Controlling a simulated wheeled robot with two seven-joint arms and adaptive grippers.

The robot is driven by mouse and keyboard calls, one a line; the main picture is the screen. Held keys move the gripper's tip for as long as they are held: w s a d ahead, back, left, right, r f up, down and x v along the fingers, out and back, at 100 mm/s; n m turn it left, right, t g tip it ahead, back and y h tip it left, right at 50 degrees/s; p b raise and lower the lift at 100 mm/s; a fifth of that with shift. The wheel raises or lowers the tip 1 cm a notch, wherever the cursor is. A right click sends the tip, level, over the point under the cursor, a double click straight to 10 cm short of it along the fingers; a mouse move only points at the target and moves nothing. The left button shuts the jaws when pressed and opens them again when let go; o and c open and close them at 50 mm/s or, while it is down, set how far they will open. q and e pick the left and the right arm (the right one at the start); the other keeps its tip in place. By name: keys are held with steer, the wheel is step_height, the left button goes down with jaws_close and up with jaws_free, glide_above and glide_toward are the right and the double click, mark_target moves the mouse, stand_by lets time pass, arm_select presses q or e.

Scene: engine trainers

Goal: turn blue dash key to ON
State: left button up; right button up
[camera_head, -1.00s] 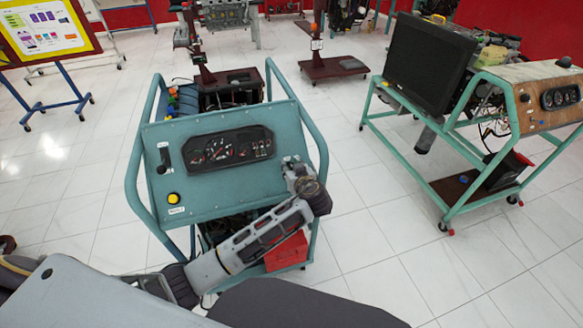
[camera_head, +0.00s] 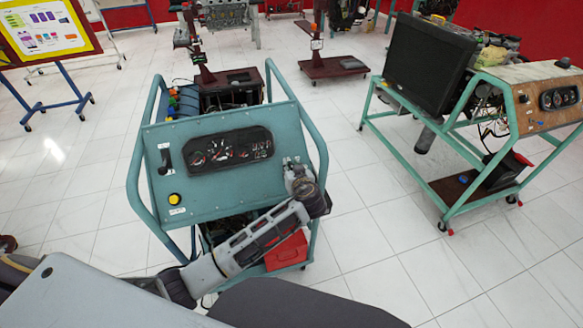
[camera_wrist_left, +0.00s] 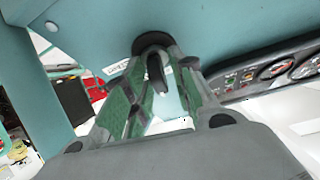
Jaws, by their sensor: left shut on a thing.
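The dash key (camera_wrist_left: 155,72) shows in the left wrist view as a dark, narrow grip standing out from a round black switch (camera_wrist_left: 152,41) on the blue-green dash panel (camera_wrist_left: 225,30). Its colour looks black to grey here. My left gripper (camera_wrist_left: 160,85) has its two green-padded fingers on either side of the key and is shut on it. In the head view, my left gripper (camera_head: 297,165) is at the right end of the blue dash panel (camera_head: 215,195) and hides the key there. My right gripper is not in view.
A black gauge cluster (camera_head: 229,149) is left of the gripper, with a black lever (camera_head: 165,158) and yellow button (camera_head: 173,199) beyond. Tube rails (camera_head: 318,140) frame the trainer.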

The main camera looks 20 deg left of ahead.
arm_select(q)
steer(key=shift+r+m+t+h+p, duration=0.1)
steer(key=shift+m+t+h+p, duration=0.2)
steer(key=shift+m+h+p, duration=0.6)
steer(key=shift+m, duration=0.5)
steer(key=m+h+p, duration=0.1)
steer(key=m+p, duration=0.2)
steer(key=shift+m+p, duration=0.3)
steer(key=shift+m, duration=0.1)
steer(key=shift+d+m+h+p, duration=0.1)
steer(key=shift+m+h+p, duration=0.4)
steer(key=shift+m+p, duration=0.3)
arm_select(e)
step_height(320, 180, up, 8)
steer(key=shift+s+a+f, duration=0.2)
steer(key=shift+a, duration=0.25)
arm_select(q)
steer(key=shift+m, duration=0.3)
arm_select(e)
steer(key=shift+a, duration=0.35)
